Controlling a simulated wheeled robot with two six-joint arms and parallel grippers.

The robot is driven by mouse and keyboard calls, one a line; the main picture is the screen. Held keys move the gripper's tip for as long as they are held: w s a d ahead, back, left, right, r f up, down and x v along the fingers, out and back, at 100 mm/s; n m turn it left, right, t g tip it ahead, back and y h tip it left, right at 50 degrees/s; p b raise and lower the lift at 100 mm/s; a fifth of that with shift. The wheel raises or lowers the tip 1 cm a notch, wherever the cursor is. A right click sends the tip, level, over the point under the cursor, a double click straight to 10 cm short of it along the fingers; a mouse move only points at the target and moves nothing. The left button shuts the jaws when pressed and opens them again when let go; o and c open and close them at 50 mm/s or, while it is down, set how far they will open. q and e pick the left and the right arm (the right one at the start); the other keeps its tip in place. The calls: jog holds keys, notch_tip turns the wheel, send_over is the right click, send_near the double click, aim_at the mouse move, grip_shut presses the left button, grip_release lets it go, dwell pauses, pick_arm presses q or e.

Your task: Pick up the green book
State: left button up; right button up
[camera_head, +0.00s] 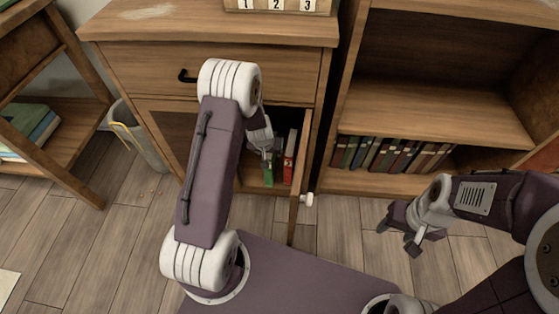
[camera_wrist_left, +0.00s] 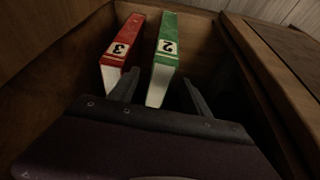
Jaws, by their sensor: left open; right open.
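The green book (camera_wrist_left: 166,62), marked 2, stands upright in the open lower cabinet compartment; its lower part shows in the head view (camera_head: 269,174). My left gripper (camera_wrist_left: 163,92) is open, with one finger on each side of the green book's near end. Its left finger is in the gap between the green and red books. I cannot tell whether the fingers touch the green book. In the head view my left gripper (camera_head: 267,153) reaches into the compartment and partly hides the book. My right gripper (camera_head: 397,237) is open and empty above the floor at right.
A red book (camera_wrist_left: 122,47), marked 3, stands left of the green one in the wrist view. The cabinet door (camera_head: 302,165) is swung open beside the compartment. A shelf at right holds a row of books (camera_head: 390,154). A bin (camera_head: 138,137) stands at left.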

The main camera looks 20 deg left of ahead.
pick_arm(q)
jog(key=b+x, duration=0.1)
jog(key=x, duration=0.2)
jog(key=shift+s+f+b, duration=0.1)
jog(key=shift+s+b, duration=0.05)
jog(key=shift+b, duration=0.25)
jog(key=b+x, duration=0.1)
jog(key=x, duration=0.4)
jog(key=shift+w+a+f, duration=0.15)
jog(key=shift+w+f, duration=0.1)
jog(key=shift+f, duration=0.05)
grip_shut()
